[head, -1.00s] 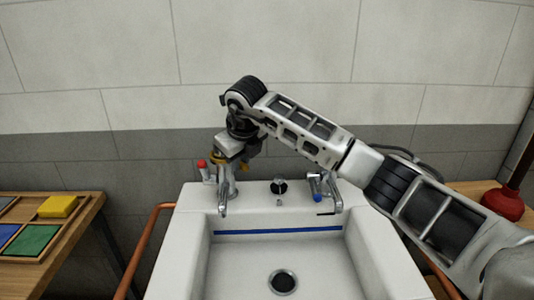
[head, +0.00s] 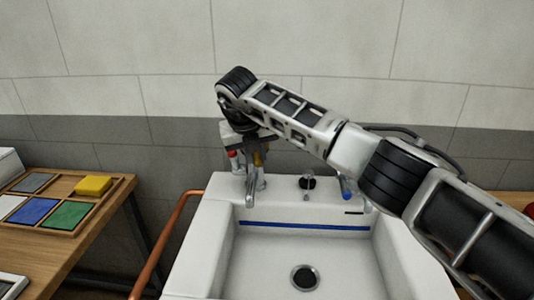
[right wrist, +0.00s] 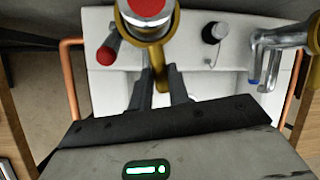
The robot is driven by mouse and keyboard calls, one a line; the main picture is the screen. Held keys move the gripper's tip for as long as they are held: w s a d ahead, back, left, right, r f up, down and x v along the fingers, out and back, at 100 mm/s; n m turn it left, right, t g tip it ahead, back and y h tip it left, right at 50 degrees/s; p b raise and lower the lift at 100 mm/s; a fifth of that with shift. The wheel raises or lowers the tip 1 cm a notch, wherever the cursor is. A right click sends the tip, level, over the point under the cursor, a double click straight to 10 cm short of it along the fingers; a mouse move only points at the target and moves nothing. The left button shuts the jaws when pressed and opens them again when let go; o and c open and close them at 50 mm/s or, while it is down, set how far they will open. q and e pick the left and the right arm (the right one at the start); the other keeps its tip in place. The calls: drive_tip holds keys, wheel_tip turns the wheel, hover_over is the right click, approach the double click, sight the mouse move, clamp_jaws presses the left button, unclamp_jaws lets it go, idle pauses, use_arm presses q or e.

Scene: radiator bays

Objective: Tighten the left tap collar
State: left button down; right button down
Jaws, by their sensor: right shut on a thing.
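The left tap (head: 252,185) stands upright at the back left of the white sink, with a red lever (head: 234,160) on its left. Its brass-yellow collar (head: 258,157) is partly hidden by my right gripper (head: 246,146) in the head view. In the right wrist view the collar (right wrist: 143,22) rings the tap's silver top, and a yellow arm of it runs down between the fingers. My right gripper (right wrist: 160,88) is shut on that arm. My left gripper is not in view.
The right tap (right wrist: 283,42) has a blue end and a yellow collar. A black plug (head: 308,182) sits between the taps. A copper rail (head: 165,240) runs along the sink's left side. A wooden table (head: 60,245) with coloured tiles stands at left. The basin is empty.

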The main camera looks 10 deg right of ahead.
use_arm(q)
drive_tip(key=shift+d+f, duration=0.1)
use_arm(e)
drive_tip(key=shift+w+a+m+g+h, duration=0.2)
drive_tip(key=shift+a+m+g+h, duration=0.15)
drive_tip(key=shift+a+m, duration=0.55)
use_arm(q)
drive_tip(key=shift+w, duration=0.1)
use_arm(e)
drive_tip(key=shift+d+m, duration=0.1)
drive_tip(key=shift+m, duration=0.3)
drive_tip(key=c, duration=1.3)
unclamp_jaws()
use_arm(q)
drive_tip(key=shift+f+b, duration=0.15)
drive_tip(key=shift+b, duration=0.5)
use_arm(e)
drive_tip(key=shift+v, duration=8)
